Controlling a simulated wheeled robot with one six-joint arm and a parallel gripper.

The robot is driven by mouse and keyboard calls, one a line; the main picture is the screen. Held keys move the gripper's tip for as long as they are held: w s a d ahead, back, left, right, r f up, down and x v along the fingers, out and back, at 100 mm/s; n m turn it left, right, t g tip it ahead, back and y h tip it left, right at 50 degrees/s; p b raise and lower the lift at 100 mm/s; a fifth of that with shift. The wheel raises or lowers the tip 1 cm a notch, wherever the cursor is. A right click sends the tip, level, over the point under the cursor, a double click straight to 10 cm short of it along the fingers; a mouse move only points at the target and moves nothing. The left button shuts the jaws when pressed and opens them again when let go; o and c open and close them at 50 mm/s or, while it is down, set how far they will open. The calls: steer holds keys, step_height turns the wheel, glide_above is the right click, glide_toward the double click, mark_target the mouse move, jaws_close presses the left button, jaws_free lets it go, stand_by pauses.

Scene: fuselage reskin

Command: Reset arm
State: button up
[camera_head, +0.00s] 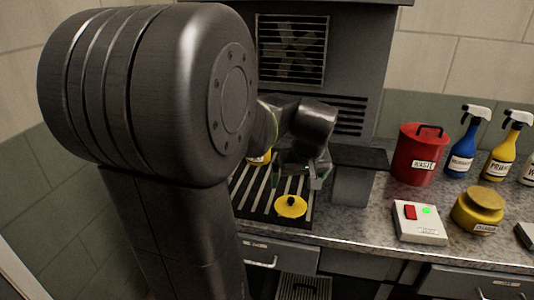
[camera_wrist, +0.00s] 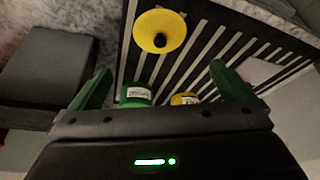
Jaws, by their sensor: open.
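My gripper (camera_head: 299,181) hangs over the slatted rack on the counter, with my dark arm reaching in from the left. In the wrist view my gripper (camera_wrist: 163,84) has its two green fingers wide apart, with nothing held between them. A yellow disc with a black knob (camera_head: 291,207) lies on the front of the rack, below my gripper. It also shows in the wrist view (camera_wrist: 152,29), beyond the fingertips.
The slatted rack (camera_head: 242,200) also bears a green labelled container (camera_wrist: 135,96) and a yellow one (camera_wrist: 184,99), partly hidden by my gripper. On the right stand a red waste bin (camera_head: 413,165), spray bottles (camera_head: 461,152), a yellow pot (camera_head: 478,216) and a switch box (camera_head: 420,228).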

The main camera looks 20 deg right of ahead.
mark_target(292, 200)
steer(key=x, duration=1.2)
steer(key=shift+s+r, duration=0.1)
steer(key=shift+r, duration=1.3)
